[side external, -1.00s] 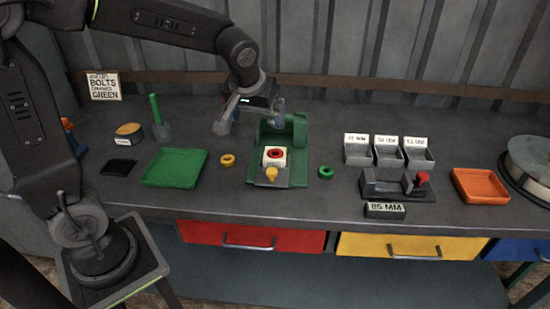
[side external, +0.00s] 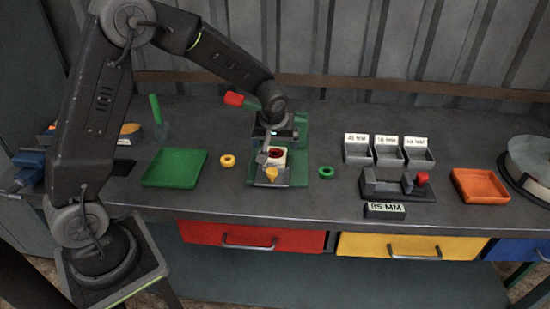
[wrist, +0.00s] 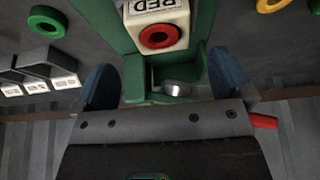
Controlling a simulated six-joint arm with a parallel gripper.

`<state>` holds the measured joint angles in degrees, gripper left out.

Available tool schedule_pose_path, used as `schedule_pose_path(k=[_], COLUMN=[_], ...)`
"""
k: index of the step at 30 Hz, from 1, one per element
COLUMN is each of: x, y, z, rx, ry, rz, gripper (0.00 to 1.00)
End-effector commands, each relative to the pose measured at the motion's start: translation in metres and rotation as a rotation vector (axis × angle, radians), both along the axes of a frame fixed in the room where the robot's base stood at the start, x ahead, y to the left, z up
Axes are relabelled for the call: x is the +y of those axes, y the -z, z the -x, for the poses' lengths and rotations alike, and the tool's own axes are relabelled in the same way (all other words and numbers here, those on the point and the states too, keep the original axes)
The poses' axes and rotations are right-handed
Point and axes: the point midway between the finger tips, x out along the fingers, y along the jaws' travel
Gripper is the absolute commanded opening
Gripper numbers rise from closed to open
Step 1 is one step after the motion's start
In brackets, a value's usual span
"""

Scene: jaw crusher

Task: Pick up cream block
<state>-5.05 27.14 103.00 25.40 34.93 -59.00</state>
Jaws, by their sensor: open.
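The cream block (side external: 278,153) sits in the green jaw crusher (side external: 299,172), partly covered by my gripper in the side view. In the wrist view the cream block (wrist: 172,24) shows at the top centre, with a red ring (wrist: 160,37) on its face and a "RED" label. My gripper (wrist: 165,85) is open, with one blue finger on each side of the picture and nothing held. In the side view my gripper (side external: 273,148) is low over the crusher, close to the block. Whether a finger touches the block cannot be told.
A yellow knob (side external: 272,174) is at the crusher's front, and a red handle (side external: 236,99) sticks out behind. A yellow ring (side external: 227,160) and a green tray (side external: 175,168) lie left. A green ring (side external: 325,172), grey bins (side external: 389,155) and an orange tray (side external: 481,185) are right.

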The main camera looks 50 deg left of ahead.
Motion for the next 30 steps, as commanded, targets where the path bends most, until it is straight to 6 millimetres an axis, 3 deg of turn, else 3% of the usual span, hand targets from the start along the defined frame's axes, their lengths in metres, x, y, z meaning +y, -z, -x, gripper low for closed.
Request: schedule_pose_path(k=[10,20,30], x=[0.009,0.011,0.011], y=[0.043,0.051,0.05], z=[-0.005,-0.008,-0.008], rx=[0.002,-0.001,-0.001], ry=[-0.001,0.0,0.0], rz=[0.001,0.001,0.001], gripper=[0.98,0.98,0.67])
